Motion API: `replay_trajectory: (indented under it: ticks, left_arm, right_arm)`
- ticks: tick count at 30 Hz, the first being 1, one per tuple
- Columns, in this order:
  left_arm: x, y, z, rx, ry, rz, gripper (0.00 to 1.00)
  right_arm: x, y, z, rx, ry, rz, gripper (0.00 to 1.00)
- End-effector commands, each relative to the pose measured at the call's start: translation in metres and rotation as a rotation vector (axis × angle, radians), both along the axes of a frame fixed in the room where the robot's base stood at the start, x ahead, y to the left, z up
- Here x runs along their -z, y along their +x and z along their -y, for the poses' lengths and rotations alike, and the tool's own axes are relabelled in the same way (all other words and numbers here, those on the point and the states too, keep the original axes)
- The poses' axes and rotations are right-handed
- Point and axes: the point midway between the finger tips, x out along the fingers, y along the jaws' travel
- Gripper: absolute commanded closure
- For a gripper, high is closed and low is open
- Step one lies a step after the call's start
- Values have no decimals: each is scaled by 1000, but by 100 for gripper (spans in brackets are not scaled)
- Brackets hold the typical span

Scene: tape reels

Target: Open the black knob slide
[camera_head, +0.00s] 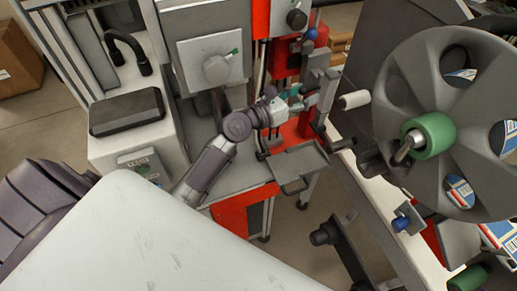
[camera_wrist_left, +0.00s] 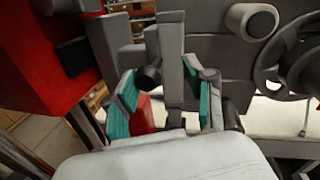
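My left gripper (camera_head: 298,100) reaches in from the left to an upright grey slide bracket (camera_head: 317,66) on the red machine. In the left wrist view the gripper (camera_wrist_left: 162,76) is open, with a teal-padded finger on each side. A short black knob (camera_wrist_left: 150,77) and a grey upright bar (camera_wrist_left: 172,55) show between the fingers. The knob is closer to the left finger; I cannot tell whether it touches. In the head view the gripper and bracket hide this knob. My right gripper is in neither view.
A large grey reel (camera_head: 400,95) with a green hub (camera_head: 432,135) stands at the right. A white roller (camera_head: 354,99) sticks out just right of the bracket. A grey tray (camera_head: 297,162) lies below the gripper. A grey dial (camera_head: 217,69) is at upper left.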

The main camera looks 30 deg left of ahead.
Motion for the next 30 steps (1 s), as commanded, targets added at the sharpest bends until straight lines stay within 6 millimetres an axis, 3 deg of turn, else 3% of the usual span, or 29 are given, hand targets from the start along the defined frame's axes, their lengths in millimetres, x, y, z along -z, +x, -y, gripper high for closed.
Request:
replay_trajectory:
  ticks: [2, 20, 30]
  left_arm:
    - [-2, -11, 12, 1, -4, 2, 47]
    - [4, -118, -46, 0, 2, -1, 47]
    - [49, -146, -5, 160, 600, 104, 47]
  right_arm:
    - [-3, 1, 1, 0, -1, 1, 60]
    - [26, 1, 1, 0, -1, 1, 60]
    - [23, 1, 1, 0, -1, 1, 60]
